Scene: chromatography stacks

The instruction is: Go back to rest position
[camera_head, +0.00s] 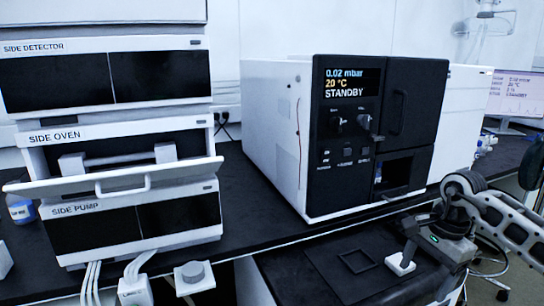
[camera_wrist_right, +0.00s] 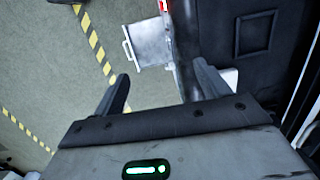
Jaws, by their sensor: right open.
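My right gripper (camera_head: 408,240) is at the lower right in the head view, low over the front of the black bench. Its arm comes in from the right edge. In the right wrist view its two fingers (camera_wrist_right: 160,75) stand wide apart with nothing between them. A small white piece (camera_head: 400,263) shows close by the fingers in the head view, and a white patch shows beside one finger in the wrist view; I cannot tell whether they touch. My left gripper is not in view.
The stack of SIDE DETECTOR, SIDE OVEN (camera_head: 120,131) and SIDE PUMP stands at left, the oven's front flap (camera_head: 120,181) lowered. A black-fronted vacuum unit (camera_head: 355,140) reads STANDBY. A square black frame (camera_head: 356,261) lies on the bench.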

